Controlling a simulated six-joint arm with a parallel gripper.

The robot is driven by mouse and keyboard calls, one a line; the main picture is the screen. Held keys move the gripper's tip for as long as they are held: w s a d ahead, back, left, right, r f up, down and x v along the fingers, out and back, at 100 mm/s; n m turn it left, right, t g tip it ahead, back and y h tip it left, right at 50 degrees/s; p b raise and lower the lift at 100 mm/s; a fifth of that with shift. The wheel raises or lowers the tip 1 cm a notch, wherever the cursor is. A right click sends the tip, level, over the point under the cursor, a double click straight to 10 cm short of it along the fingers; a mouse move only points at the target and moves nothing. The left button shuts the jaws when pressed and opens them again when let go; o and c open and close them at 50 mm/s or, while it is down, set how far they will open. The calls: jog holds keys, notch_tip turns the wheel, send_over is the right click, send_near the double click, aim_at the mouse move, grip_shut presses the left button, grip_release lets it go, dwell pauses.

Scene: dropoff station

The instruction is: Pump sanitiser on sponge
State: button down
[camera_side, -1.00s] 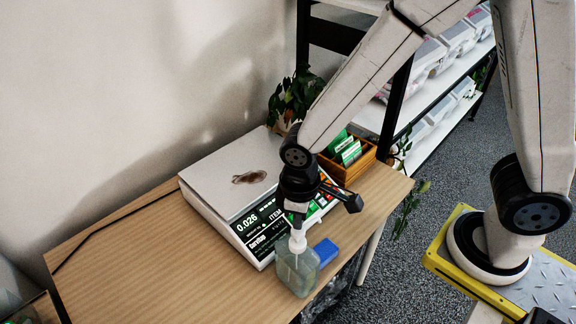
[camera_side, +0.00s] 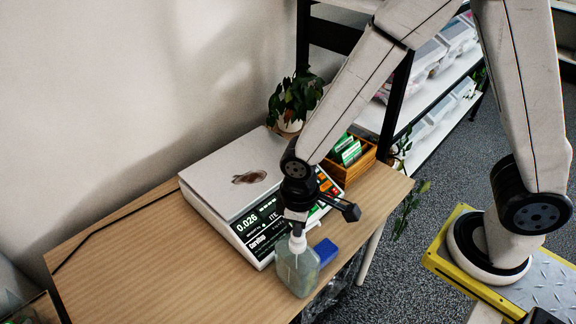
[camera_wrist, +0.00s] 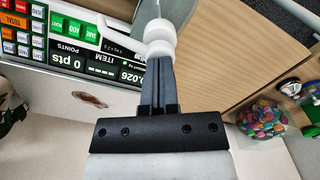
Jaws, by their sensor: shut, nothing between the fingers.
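The clear sanitiser bottle (camera_side: 297,274) stands upright at the table's front edge, with a white pump head (camera_side: 297,242) on top. The pump also shows in the wrist view (camera_wrist: 158,32). A blue sponge (camera_side: 326,250) lies on the table just right of the bottle; I do not see it in the wrist view. My gripper (camera_side: 296,216) is shut, empty and pointing down directly over the pump head. In the wrist view, its closed fingers (camera_wrist: 159,62) end at the white pump; they look to be touching it.
A scale (camera_side: 236,170) with a lit display stands close behind the bottle. A wooden box (camera_side: 350,170) of green packets and a potted plant (camera_side: 292,105) are behind. The wooden table (camera_side: 150,260) is clear to the left. In the wrist view, a container of colourful pieces (camera_wrist: 262,117) is at right.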

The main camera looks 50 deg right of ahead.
jog(key=shift+f, duration=0.25)
jog(key=shift+r, duration=1.9)
jog(key=shift+r, duration=0.15)
jog(key=shift+r, duration=2.85)
jog(key=d+f+m+t, duration=0.1)
jog(key=d+m, duration=0.2)
jog(key=d, duration=0.4)
jog(key=s+d+f+m+t, duration=0.1)
jog(key=d+m, duration=0.2)
jog(key=d, duration=0.4)
jog(key=shift+s+d+t, duration=0.2)
jog(key=shift+d+t, duration=0.1)
jog(key=shift+d, duration=0.1)
